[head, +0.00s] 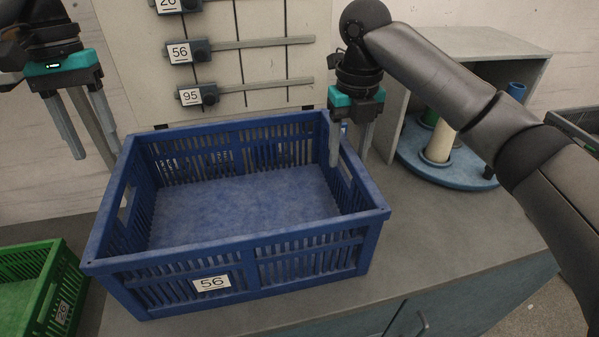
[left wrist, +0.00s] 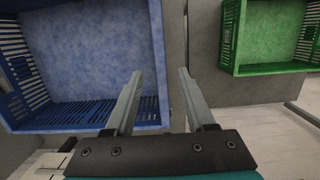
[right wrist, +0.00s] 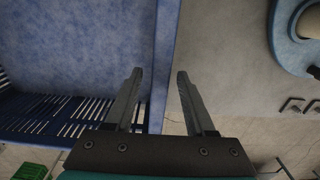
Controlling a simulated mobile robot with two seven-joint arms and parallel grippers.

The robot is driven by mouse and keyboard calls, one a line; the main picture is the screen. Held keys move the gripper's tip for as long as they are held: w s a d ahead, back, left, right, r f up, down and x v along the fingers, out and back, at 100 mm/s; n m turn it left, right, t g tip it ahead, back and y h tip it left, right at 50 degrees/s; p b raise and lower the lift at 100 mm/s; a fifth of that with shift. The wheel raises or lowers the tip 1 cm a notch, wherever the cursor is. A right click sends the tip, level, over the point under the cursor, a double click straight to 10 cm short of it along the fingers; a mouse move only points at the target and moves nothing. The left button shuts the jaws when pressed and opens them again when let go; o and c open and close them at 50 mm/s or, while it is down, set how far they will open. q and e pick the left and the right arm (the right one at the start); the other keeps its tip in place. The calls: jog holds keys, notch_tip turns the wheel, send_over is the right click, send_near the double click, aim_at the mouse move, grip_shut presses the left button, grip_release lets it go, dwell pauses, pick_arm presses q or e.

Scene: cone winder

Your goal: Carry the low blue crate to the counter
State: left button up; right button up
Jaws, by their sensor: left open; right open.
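The low blue crate (head: 205,257), labelled 56, sits empty and upright on the grey counter (head: 440,250). My right gripper (head: 351,160) is open at the crate's right wall. One finger is on the inner side and one on the outer side, and the wall runs between the fingertips in the right wrist view (right wrist: 158,75). My left gripper (head: 97,160) is open by the crate's left rim, near its back corner. In the left wrist view the crate's side wall (left wrist: 160,45) lies between the fingertips. I cannot tell how far above the rim they are.
A green crate (head: 40,295), labelled 26, stands lower left. Behind is a panel with rails and number tags (head: 190,97). A grey open cabinet (head: 480,45) and a blue round tray (head: 408,158) with a cream cone (head: 440,140) stand at right. The counter's front right is clear.

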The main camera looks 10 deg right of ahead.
pick_arm(q)
jog(key=shift+w+r, duration=0.15)
jog(key=shift+r, duration=0.7)
pick_arm(e)
jog(key=shift+r, duration=0.2)
notch_tip(320, 180, up, 12)
jog(key=shift+f, duration=0.2)
